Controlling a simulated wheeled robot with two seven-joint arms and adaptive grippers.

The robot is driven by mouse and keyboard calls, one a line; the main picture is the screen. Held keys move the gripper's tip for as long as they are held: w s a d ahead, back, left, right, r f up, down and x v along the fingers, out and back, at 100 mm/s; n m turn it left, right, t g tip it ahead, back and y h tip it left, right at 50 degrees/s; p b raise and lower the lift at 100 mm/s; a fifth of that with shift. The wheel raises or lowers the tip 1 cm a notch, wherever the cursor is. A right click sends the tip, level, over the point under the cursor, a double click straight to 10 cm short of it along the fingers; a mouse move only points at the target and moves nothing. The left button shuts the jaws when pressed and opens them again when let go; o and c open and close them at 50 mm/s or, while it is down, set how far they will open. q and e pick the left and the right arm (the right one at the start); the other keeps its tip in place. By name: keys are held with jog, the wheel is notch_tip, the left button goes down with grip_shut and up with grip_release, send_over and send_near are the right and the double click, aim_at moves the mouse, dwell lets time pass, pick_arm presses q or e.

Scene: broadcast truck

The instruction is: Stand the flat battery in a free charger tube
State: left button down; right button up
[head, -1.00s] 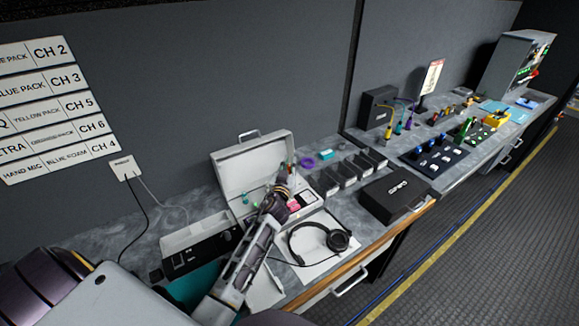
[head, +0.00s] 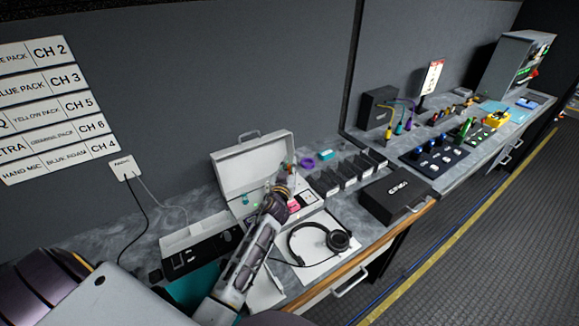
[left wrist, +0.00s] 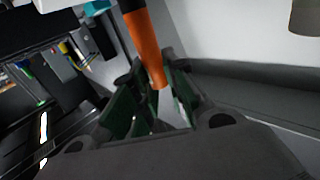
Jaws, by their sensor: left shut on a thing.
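My left gripper (head: 289,174) is in front of the open white case (head: 250,163), above its tray. In the left wrist view its green-padded fingers (left wrist: 155,105) are closed around an orange cylinder with a dark end (left wrist: 146,45), which looks like the battery. It slants between the fingers. In the head view the hand hides it. A dark unit with small slots (head: 190,257) lies on the bench left of my arm and may be the charger. I cannot make out its tubes. My right gripper is not in view.
Headphones (head: 338,240) lie on a white sheet right of my forearm. A row of dark upright holders (head: 345,173) and a black box (head: 390,198) stand farther right. A teal roll (head: 325,154) lies behind. A cable hangs from the wall plate (head: 124,168).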

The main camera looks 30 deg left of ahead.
pick_arm(q)
jog(key=shift+f+b, duration=0.4)
jog(key=shift+b, duration=0.15)
dwell(0.7)
